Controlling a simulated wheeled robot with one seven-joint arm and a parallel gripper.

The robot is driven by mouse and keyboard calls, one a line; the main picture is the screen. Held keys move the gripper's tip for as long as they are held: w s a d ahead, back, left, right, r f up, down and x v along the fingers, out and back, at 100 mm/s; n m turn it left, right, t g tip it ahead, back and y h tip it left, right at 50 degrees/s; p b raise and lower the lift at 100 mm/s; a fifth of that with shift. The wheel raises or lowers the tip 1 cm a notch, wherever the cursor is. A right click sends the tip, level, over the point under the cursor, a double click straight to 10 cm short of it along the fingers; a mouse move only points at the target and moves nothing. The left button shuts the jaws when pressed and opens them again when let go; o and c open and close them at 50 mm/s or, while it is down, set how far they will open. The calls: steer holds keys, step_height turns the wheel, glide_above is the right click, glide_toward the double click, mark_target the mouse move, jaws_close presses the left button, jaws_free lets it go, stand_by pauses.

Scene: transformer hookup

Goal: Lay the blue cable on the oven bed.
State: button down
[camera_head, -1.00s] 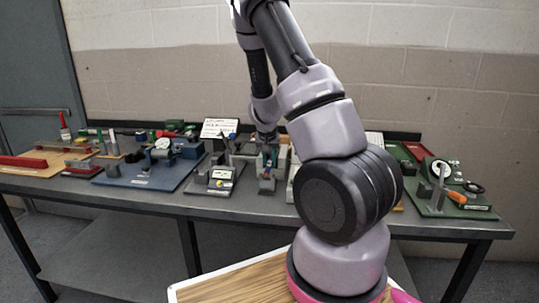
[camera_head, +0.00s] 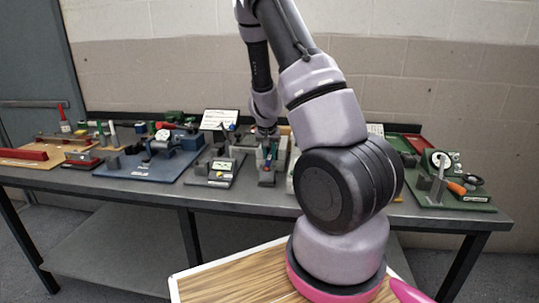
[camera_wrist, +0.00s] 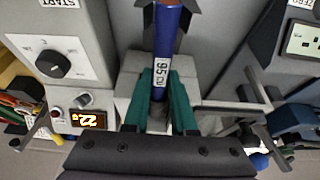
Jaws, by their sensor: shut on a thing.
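In the head view my gripper (camera_head: 267,165) is small, over the middle of the bench.
The dark bench (camera_head: 300,207) carries several fixtures. A blue board (camera_head: 150,175) is left of my gripper, a small grey panel unit (camera_head: 221,170) nearer, and a green board (camera_head: 450,195) at the right. Grey uprights and a thin lever (camera_wrist: 238,106) crowd the gripper's right side.

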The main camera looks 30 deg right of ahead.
steer(key=shift+f, duration=0.25)
stand_by(0.3)
steer(key=c, duration=0.7)
jaws_free()
steer(key=shift+o, duration=0.2)
steer(key=shift+r, duration=3.5)
